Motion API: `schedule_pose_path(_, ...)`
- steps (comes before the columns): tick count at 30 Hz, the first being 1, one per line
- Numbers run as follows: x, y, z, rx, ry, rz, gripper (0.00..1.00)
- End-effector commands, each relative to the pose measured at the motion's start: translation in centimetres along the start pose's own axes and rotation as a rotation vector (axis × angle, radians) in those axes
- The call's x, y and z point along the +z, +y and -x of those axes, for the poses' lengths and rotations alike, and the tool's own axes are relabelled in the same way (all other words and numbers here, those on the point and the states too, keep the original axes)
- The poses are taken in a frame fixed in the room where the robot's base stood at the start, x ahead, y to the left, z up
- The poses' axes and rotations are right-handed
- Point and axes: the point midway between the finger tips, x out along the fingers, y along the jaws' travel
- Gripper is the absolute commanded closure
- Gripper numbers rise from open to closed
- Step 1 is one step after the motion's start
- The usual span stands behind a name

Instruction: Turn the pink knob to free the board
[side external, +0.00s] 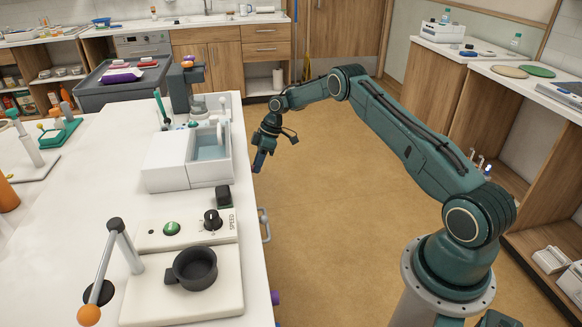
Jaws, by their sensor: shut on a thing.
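My gripper (261,152) points down just off the right edge of the white table, beside the white box with a water basin. It is shut on a small dark blue piece (259,161), too small in view to identify further. I see no clearly pink knob. A small purple piece (276,298) sticks out at the table's right edge near the bottom, partly hidden by it. I cannot tell which thing is the task's board.
The white table (85,200) carries the white box (165,163), a panel with a black SPEED knob (212,220), a dark cup (192,268) and a lever with an orange ball (89,315). A metal handle (265,226) juts from the edge. Open floor lies to the right.

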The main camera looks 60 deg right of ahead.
Motion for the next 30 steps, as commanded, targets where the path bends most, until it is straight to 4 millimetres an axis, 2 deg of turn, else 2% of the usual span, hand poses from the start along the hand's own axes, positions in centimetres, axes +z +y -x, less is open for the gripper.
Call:
schedule_pose_path(1,-0.6,0.1,-0.1,-0.001,0.012,0.005,1.00)
schedule_pose_path(10,-1.0,0.2,0.0,-0.048,0.020,-0.013,1.00)
schedule_pose_path(30,0.0,0.2,0.3,-0.096,-0.010,-0.031,1.00)
